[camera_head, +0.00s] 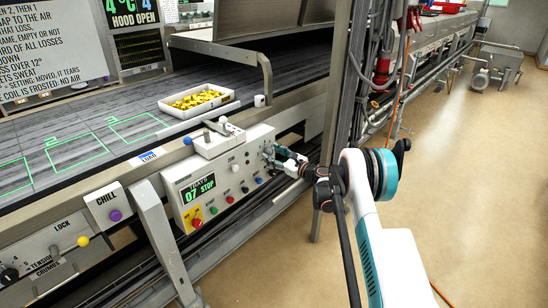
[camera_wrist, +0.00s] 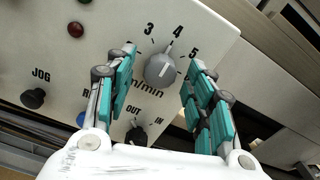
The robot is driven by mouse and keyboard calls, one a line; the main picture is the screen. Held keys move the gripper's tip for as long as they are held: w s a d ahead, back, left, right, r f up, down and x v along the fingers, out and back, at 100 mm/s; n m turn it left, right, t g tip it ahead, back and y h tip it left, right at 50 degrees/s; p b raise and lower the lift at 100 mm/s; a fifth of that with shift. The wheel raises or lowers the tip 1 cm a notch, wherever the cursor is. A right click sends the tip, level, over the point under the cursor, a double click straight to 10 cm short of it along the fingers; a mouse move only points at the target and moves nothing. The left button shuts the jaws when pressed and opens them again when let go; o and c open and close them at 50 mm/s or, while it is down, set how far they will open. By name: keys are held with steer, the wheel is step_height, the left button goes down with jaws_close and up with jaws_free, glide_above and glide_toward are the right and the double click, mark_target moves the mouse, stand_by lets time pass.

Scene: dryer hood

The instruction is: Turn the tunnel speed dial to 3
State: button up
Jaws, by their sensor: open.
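The tunnel speed dial (camera_wrist: 160,70) is a grey round knob on a pale panel in the wrist view. The figures 3, 4 and 5 stand around its upper side and "m/min" is printed below it. Its pointer appears to aim near the 4. My gripper (camera_wrist: 160,60) is open, with one teal-padded finger on each side of the dial. Visible gaps separate both fingers from the knob in this view; depth is hard to judge. In the head view my gripper (camera_head: 272,152) is at the right end of the control panel (camera_head: 222,178) and hides the dial.
Close to the dial are an IN/OUT switch (camera_wrist: 136,135), a black JOG knob (camera_wrist: 33,98), a blue button (camera_wrist: 83,118) and a red lamp (camera_wrist: 76,29). A white tray of yellow pieces (camera_head: 165,103) sits on the belt above. A metal post (camera_head: 335,110) stands beside my arm.

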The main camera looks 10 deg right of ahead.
steer(key=c, duration=1.1)
steer(key=shift+o, duration=0.2)
steer(key=shift+n, duration=0.3)
steer(key=n, duration=0.4)
steer(key=shift+n, duration=2)
